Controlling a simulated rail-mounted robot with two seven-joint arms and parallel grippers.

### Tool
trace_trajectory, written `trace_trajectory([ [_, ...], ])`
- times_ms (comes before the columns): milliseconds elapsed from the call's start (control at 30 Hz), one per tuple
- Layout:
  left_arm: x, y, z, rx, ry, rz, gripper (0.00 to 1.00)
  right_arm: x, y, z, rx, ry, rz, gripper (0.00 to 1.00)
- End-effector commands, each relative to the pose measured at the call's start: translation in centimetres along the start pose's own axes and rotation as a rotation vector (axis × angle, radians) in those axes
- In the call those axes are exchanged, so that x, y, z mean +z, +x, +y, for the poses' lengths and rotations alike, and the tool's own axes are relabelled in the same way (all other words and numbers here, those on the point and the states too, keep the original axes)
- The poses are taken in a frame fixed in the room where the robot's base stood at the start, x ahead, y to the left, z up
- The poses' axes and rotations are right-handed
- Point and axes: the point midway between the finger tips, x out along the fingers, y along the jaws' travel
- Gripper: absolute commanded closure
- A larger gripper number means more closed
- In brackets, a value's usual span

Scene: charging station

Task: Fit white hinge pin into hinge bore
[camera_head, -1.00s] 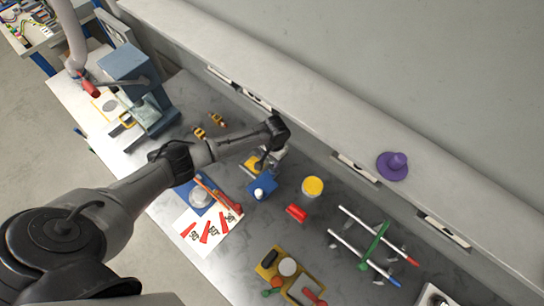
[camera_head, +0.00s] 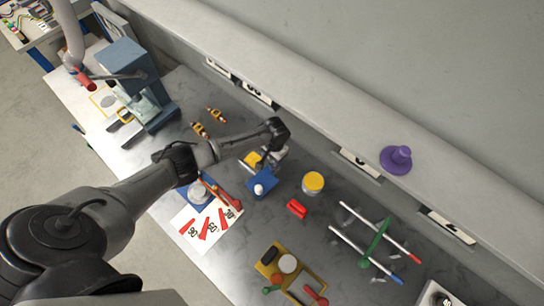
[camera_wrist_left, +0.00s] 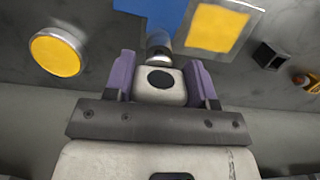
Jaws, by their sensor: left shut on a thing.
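My left gripper (camera_head: 268,160) is over the workbench, just behind a blue block (camera_head: 264,183) with a white round knob (camera_head: 259,189) on it. In the left wrist view its purple fingers (camera_wrist_left: 160,78) are shut on a whitish piece with a dark round spot (camera_wrist_left: 160,88), which I take for the white hinge pin. A short metallic cylinder (camera_wrist_left: 158,47) shows just beyond it, close to the blue block (camera_wrist_left: 152,12). I cannot tell whether they touch. The hinge bore cannot be made out. My right gripper is not in view.
A yellow-topped can (camera_head: 313,183) and a red block (camera_head: 296,208) stand right of the blue block. A yellow square plate (camera_wrist_left: 215,28) lies beside it.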

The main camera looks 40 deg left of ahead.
Motion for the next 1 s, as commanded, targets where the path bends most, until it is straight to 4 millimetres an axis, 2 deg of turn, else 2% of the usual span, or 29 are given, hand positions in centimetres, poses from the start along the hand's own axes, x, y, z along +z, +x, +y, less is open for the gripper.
trace_trajectory([
  [400, -0.1, 1.2, 0.0, 0.001, -0.001, 0.0, 0.73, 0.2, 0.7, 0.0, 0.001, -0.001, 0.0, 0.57],
  [967, -0.2, 1.4, 0.0, 0.001, -0.001, 0.0, 0.73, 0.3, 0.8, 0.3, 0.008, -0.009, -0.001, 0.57],
  [1000, -0.2, 1.4, 0.0, 0.001, -0.001, 0.0, 0.46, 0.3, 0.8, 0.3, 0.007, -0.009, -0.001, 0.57],
])
